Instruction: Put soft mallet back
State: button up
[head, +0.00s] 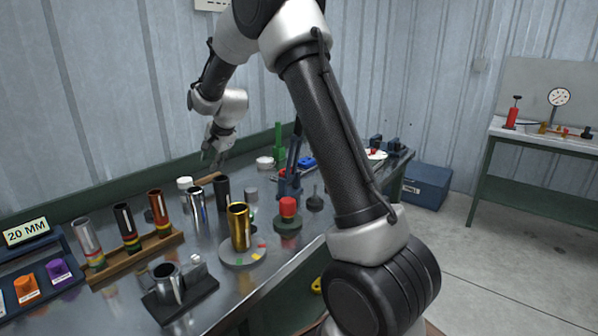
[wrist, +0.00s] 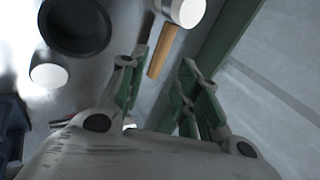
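The soft mallet, with a white head and a wooden handle, lies on the metal bench near its back edge. In the head view its head (head: 184,183) is at the left and its handle (head: 207,178) runs right. In the wrist view the head is at the top (wrist: 185,10) and the handle (wrist: 162,54) points down between my fingertips. My gripper (head: 212,160) is above the handle, apart from it as far as I can tell. Its fingers (wrist: 164,62) are spread, with nothing held between them.
A dark tube (head: 222,189) and a shiny steel tube (head: 196,205) stand close in front of the mallet. A wooden rack (head: 138,256) with several tubes is at the left. A gold tube (head: 239,227) stands on a grey disc. A red-topped piece (head: 288,207) stands to the right.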

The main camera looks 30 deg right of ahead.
jog(key=s+d+r+n, duration=0.2)
jog(key=s+r, duration=0.2)
jog(key=s, duration=0.3)
jog(key=s+d+r+n+g, duration=0.1)
jog(key=s+r+n, duration=0.1)
jog(key=s+r, duration=0.35)
jog(key=s+d+r+n, duration=0.2)
jog(key=s+r, duration=0.1)
jog(key=s, duration=0.6)
jog(key=s+d+f+n, duration=0.1)
jog(key=s+n, duration=0.3)
jog(key=s, duration=0.9)
jog(key=s+d+f+n+g+h, duration=0.1)
jog(key=s+d+n, duration=0.1)
jog(key=s, duration=1.1)
jog(key=shift+s+d+n+g+h, duration=0.3)
jog(key=shift+d+n, duration=0.1)
jog(key=shift+n, duration=0.5)
